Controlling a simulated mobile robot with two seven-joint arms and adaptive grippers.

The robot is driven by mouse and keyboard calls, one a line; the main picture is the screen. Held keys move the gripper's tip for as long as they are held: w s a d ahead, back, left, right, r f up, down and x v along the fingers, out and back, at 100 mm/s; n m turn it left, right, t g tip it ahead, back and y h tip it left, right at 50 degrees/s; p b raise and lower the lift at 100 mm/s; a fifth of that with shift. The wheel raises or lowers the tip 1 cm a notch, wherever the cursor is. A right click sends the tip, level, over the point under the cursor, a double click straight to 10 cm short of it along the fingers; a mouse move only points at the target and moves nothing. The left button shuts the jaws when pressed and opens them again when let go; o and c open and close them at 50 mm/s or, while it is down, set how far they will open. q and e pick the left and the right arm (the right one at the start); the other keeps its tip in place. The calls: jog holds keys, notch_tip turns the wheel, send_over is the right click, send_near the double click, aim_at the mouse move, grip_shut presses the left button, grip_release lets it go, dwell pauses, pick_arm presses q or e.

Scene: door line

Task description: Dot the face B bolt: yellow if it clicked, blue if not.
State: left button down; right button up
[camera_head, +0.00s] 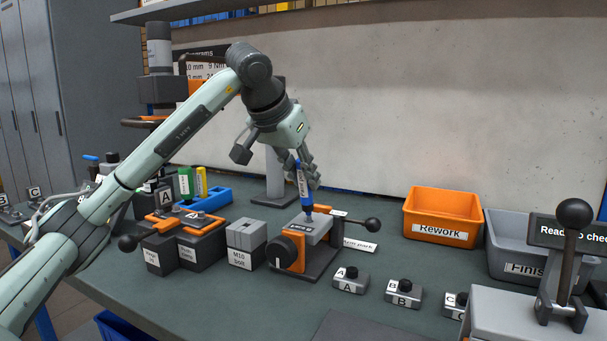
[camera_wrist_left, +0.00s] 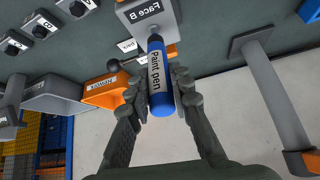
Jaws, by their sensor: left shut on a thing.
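My left gripper (camera_head: 307,172) is shut on a blue paint pen (camera_head: 304,184) and holds it nearly upright, tip down. The pen is labelled "Paint pen" in the left wrist view (camera_wrist_left: 160,80). Its tip is at the top of a grey block clamped in an orange and black fixture (camera_head: 292,250). The block (camera_wrist_left: 131,14) carries a "Face B" label in the left wrist view. My right gripper is not in view.
Green (camera_head: 185,183) and yellow (camera_head: 201,183) pens stand at a blue rack (camera_head: 218,194). A grey M10 bolt box (camera_head: 246,245) is left of the fixture. An orange Rework bin (camera_head: 442,214) stands behind right.

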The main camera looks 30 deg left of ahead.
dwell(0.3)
pick_arm(q)
jog(key=shift+r+p, duration=2.75)
jog(key=shift+r, duration=0.25)
